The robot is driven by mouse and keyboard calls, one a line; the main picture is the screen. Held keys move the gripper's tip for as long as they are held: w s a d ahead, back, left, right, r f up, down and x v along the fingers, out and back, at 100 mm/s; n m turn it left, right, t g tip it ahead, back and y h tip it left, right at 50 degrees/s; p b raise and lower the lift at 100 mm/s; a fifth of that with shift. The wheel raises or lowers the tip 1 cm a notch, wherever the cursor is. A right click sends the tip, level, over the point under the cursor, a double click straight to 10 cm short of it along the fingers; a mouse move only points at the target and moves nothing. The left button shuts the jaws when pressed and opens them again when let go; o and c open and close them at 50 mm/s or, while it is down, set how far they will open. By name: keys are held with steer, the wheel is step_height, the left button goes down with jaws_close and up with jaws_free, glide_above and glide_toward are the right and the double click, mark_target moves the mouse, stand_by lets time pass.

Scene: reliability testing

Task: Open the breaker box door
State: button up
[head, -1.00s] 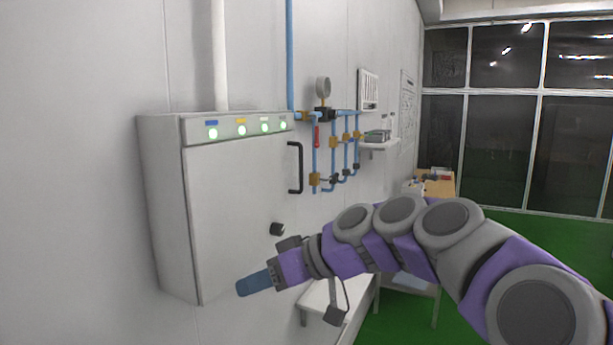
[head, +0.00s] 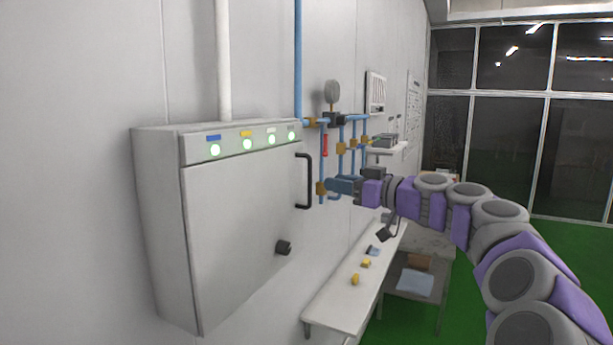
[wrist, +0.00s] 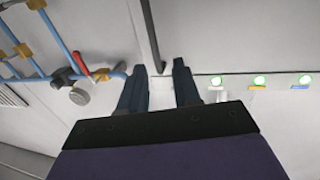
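The grey breaker box (head: 225,235) is fixed to the wall at the left of the head view, and its door looks shut.
Blue pipes (head: 340,160) with brass fittings, a red lever (head: 325,146) and a gauge (head: 331,92) are on the wall close behind my gripper. A white bench (head: 345,305) with small yellow items stands below. Green floor is open to the right.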

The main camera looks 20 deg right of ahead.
mark_target(308, 176)
steer(key=x, duration=0.2)
steer(key=d+x, duration=0.1)
steer(key=x, duration=0.2)
steer(key=w+p+x, duration=0.1)
steer(key=x, duration=0.2)
steer(key=shift+d, duration=0.3)
steer(key=shift+w+a, duration=0.45)
steer(key=shift+a, duration=0.45)
steer(key=shift+d, duration=0.1)
steer(key=shift+c, duration=0.2)
steer(key=shift+d, duration=0.15)
steer(key=c, duration=0.3)
jaws_close()
